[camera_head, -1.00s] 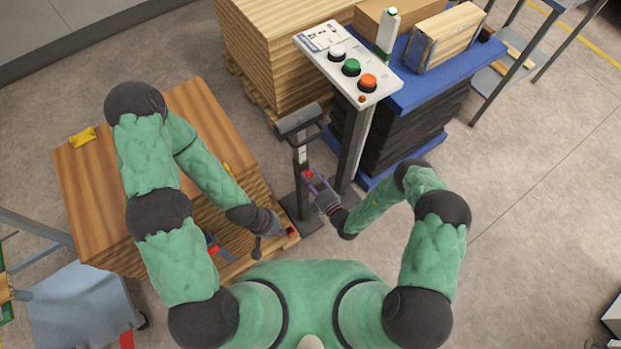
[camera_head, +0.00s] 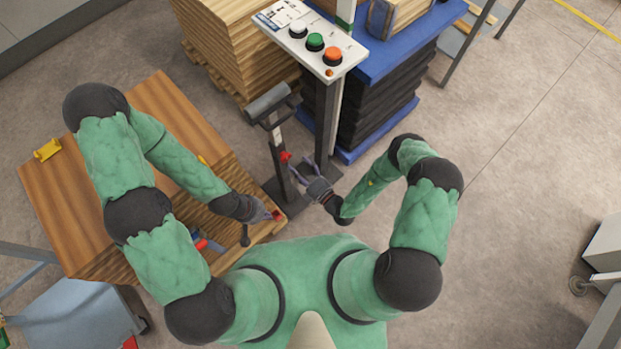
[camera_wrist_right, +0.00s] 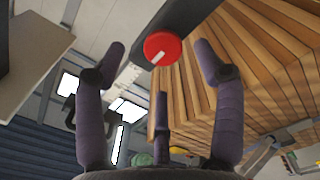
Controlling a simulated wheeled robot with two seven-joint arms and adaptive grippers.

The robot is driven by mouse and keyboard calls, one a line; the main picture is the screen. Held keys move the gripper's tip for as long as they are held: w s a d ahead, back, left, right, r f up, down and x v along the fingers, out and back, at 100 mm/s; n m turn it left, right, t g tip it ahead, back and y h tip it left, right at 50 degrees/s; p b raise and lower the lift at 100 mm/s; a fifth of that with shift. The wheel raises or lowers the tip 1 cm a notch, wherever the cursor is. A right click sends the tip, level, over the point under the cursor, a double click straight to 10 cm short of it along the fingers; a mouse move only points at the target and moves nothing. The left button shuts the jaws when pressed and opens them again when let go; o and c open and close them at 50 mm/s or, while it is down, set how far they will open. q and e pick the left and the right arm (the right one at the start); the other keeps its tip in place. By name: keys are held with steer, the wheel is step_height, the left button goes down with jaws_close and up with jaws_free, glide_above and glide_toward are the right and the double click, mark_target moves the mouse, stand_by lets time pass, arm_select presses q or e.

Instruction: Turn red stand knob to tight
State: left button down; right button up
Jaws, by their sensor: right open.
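The red stand knob (camera_head: 285,156) is on the dark upright post of a stand in the head view. In the right wrist view the red knob (camera_wrist_right: 163,48) is round, with a short white mark on its face pointing to the lower left. My right gripper (camera_head: 298,166) is open just right of the knob. In the wrist view the spread fingers of the right gripper (camera_wrist_right: 160,60) lie on both sides of the knob, with no clear contact. My left gripper (camera_head: 272,215) is low at the wooden stack's corner, by a small red item; its jaws are too small to read.
The stand's padded top (camera_head: 268,103) is above the knob. A control panel (camera_head: 310,42) with white, green and orange buttons stands behind it. Open floor (camera_head: 510,170) lies to the right.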

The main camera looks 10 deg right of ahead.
steer(key=v, duration=0.6)
steer(key=shift+s+d, duration=0.3)
stand_by(0.4)
steer(key=s+a+r+n+g+y, duration=0.2)
steer(key=s+a+n+g+y, duration=0.15)
steer(key=s+n+g, duration=0.35)
steer(key=s+a+r+n+g+y, duration=0.25)
steer(key=s+a+n+g, duration=0.2)
steer(key=n, duration=0.45)
steer(key=s+d+f+n+g+h, duration=0.15)
steer(key=s+n+g+h, duration=0.25)
steer(key=s+n+g, duration=0.65)
steer(key=w+d+f+n+t+h, duration=0.1)
steer(key=w+d+n+t+h, duration=0.2)
steer(key=d+n+h, duration=0.7)
steer(key=w+r+n+t+y, duration=0.2)
steer(key=w+n, duration=0.5)
steer(key=n, duration=0.5)
steer(key=shift+w+a+r+t, duration=0.4)
steer(key=shift+r+t, duration=0.25)
steer(key=shift+t, duration=0.55)
